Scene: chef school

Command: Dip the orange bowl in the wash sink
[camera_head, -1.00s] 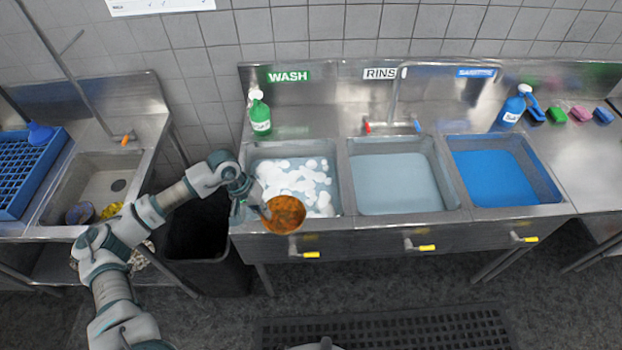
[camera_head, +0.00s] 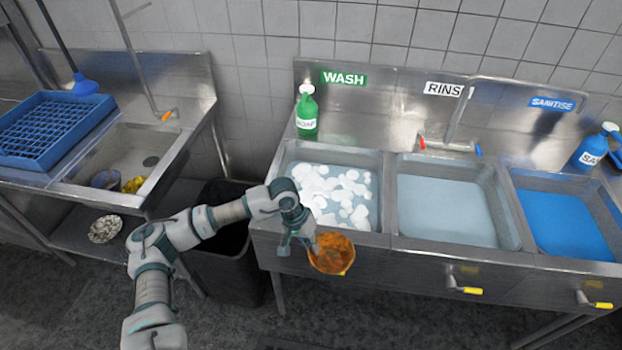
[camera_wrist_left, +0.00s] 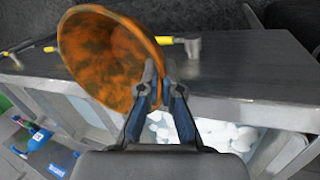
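The orange bowl (camera_head: 333,253) has dark stains and is held tilted at the front edge of the wash sink (camera_head: 290,155), which is full of white foam. In the left wrist view the bowl (camera_wrist_left: 105,58) fills the upper left, with its inside showing. My left gripper (camera_head: 312,243) has its fingers at the bowl's rim; in the left wrist view the gripper (camera_wrist_left: 160,90) appears closed on that rim. The bowl hangs outside the basin, in front of the counter. My right gripper is not in view.
The rinse sink (camera_head: 398,180) and blue sanitise sink (camera_head: 515,190) are to the right. A green soap bottle (camera_head: 307,112) stands behind the wash sink. A black bin (camera_head: 225,265) stands left of the counter. A yellow-handled valve (camera_head: 468,290) sticks out in front.

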